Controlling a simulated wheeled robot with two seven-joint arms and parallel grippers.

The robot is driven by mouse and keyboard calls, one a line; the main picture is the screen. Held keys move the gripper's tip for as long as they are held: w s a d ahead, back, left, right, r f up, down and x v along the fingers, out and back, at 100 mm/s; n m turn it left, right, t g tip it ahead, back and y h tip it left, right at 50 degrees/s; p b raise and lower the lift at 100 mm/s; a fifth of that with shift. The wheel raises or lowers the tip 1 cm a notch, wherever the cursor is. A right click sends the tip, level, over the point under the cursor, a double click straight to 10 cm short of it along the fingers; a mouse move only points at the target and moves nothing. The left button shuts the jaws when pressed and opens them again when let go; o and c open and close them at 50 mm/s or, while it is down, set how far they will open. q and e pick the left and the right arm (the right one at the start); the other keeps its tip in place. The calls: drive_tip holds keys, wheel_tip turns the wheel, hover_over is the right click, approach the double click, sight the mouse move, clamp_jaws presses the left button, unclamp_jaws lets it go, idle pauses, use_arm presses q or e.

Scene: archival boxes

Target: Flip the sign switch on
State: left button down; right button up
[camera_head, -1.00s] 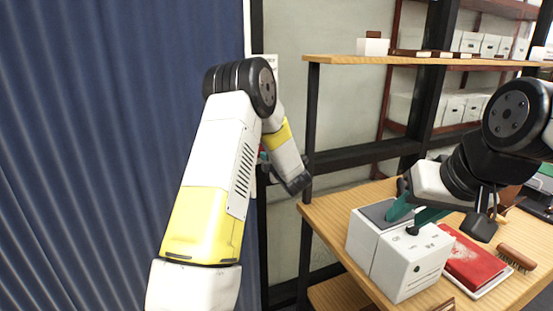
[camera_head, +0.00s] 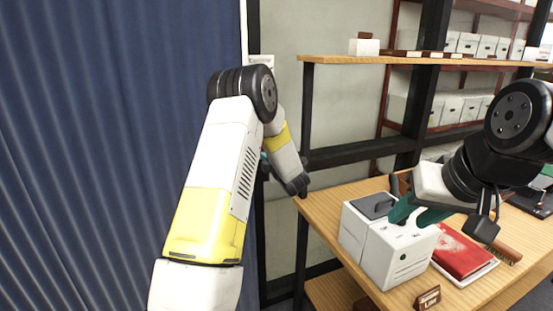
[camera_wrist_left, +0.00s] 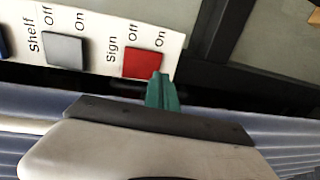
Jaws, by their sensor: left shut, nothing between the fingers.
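The red sign switch (camera_wrist_left: 143,64) sits on a white panel (camera_wrist_left: 90,45) in the left wrist view, beside the printed words "Sign", "Off" and "On". My left gripper (camera_wrist_left: 162,88) is shut and empty, its teal fingertips at the lower right edge of the red switch, on the "On" side. I cannot tell if they touch it. In the head view my left gripper is mostly hidden behind my left arm. My right gripper (camera_head: 417,213) has its teal fingers apart over a white box (camera_head: 390,248).
A grey switch (camera_wrist_left: 65,50) labelled "Shelf" is beside the red one. A wooden table (camera_head: 330,205) holds the box, a red book (camera_head: 462,255), a brush (camera_head: 503,250) and a small brown sign (camera_head: 428,298). A blue corrugated wall (camera_head: 100,150) stands at the left.

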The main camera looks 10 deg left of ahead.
use_arm(q)
drive_tip(key=f+v, duration=0.2)
drive_tip(key=v, duration=0.8)
drive_tip(key=shift+f, duration=0.2)
drive_tip(key=shift+d, duration=0.1)
drive_tip(key=d+r+m+h, duration=0.4)
drive_tip(key=r+m+h, duration=0.2)
drive_tip(key=r, duration=0.3)
drive_tip(key=s+d+r+m+g+h, duration=0.1)
drive_tip(key=s+d+r+m+h, duration=0.2)
drive_tip(key=s+r+m+h, duration=0.45)
drive_tip(key=s+a+f+m+g+y, duration=0.1)
drive_tip(key=s+m, duration=0.5)
drive_tip(key=s, duration=0.9)
drive_tip(key=s+a+f+m+g+y, duration=0.1)
drive_tip(key=s+m+g, duration=0.4)
drive_tip(key=s, duration=1)
drive_tip(key=shift+a+f+m+g, duration=0.15)
drive_tip(key=shift+a+m+g, duration=0.25)
drive_tip(key=shift+a, duration=0.5)
